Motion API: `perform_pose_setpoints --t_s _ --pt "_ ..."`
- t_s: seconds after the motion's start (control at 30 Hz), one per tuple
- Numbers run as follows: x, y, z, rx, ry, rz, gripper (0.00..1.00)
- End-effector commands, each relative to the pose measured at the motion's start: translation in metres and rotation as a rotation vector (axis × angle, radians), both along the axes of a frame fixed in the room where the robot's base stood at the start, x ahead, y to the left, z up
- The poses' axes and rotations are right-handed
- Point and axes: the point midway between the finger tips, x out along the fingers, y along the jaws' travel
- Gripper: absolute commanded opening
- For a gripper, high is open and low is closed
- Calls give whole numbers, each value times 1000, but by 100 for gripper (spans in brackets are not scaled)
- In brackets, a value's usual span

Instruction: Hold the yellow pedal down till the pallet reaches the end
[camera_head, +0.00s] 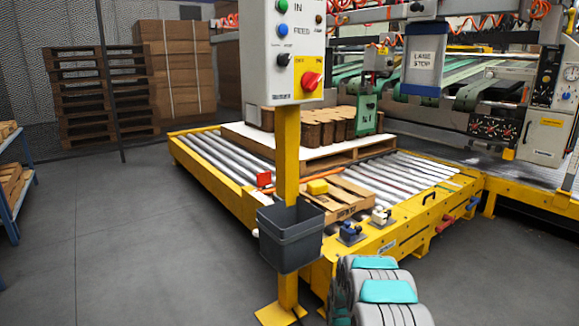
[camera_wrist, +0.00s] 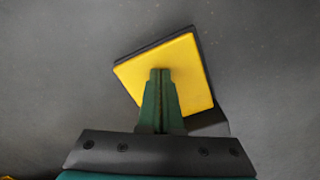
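The yellow pedal (camera_wrist: 185,80), a flat square plate with a dark edge, lies on the grey floor in the wrist view. My gripper (camera_wrist: 160,72) has its green fingers together with nothing between them. The fingertips overlap the pedal's middle in the picture; I cannot tell whether they touch it or whether it is pressed. In the head view I cannot make out the pedal or my fingers. A wooden pallet (camera_head: 345,158) bears a white sheet and brown stacks (camera_head: 325,128) on the roller conveyor (camera_head: 400,180).
A yellow post with a grey control box (camera_head: 282,55) and dark bin (camera_head: 290,236) stands before the conveyor. Stacked pallets (camera_head: 100,95) stand at the back left. The floor at left (camera_head: 120,230) is clear.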

Motion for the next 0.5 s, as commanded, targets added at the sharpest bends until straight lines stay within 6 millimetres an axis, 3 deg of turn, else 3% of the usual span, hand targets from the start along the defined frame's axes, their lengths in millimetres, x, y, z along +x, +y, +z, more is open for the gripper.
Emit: perform_pose_setpoints --t_s 0.27,0.5 --pt "-1 0 4 0 3 0 0" --pt "-1 0 28 0 3 0 0"
